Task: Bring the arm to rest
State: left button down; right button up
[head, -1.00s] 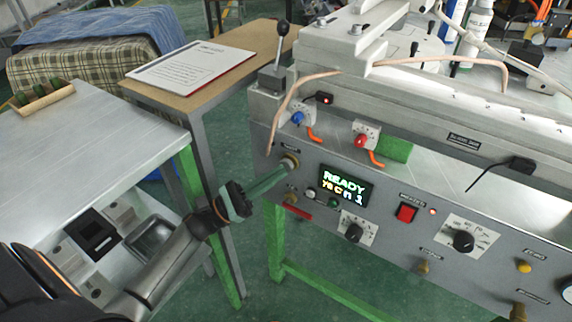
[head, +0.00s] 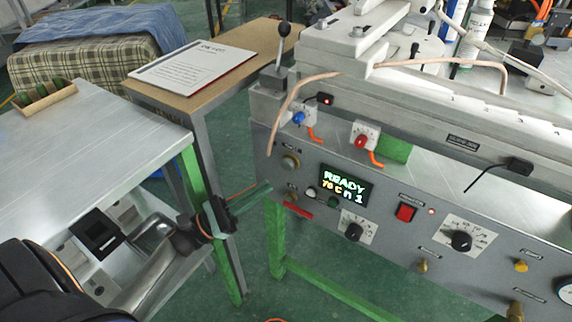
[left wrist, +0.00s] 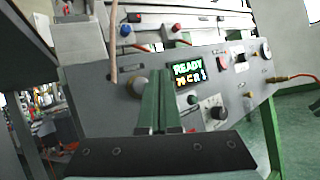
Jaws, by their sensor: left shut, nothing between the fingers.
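My left arm comes in from the lower left in the head view. Its gripper (head: 262,190) has slim green fingers closed together with nothing between them. The fingertips are just in front of the left end of the grey machine's front panel (head: 390,225), below a round knob (head: 290,162). I cannot tell whether they touch the panel. In the left wrist view the closed fingers (left wrist: 158,90) point at the panel, between the knob (left wrist: 135,83) and the lit display (left wrist: 188,75). My right gripper is not in view.
The head view shows the display (head: 345,187) reading READY, a red switch (head: 405,212) and a lever (head: 283,45). A grey table (head: 70,140) stands at the left, a wooden table with a paper sheet (head: 195,65) behind it. Green floor shows between table and machine.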

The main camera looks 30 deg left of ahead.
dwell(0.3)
pick_arm(q)
jog(key=s+d+f+m+g+y, duration=0.3)
jog(key=d+f+m+y, duration=0.3)
jog(key=m, duration=0.9)
jog(key=s+d+f+m+g+y, duration=0.25)
jog(key=d+f+m+y, duration=0.4)
jog(key=m, duration=0.75)
jog(key=s+a+r+n+g+p, duration=0.1)
jog(key=s+r+p, duration=0.5)
jog(key=p, duration=1.4)
notch_tip(320, 180, up, 2)
jog(key=shift+s+a+n+g+p, duration=0.25)
jog(key=shift+a+n+g+p, duration=0.15)
jog(key=shift+a+g, duration=0.4)
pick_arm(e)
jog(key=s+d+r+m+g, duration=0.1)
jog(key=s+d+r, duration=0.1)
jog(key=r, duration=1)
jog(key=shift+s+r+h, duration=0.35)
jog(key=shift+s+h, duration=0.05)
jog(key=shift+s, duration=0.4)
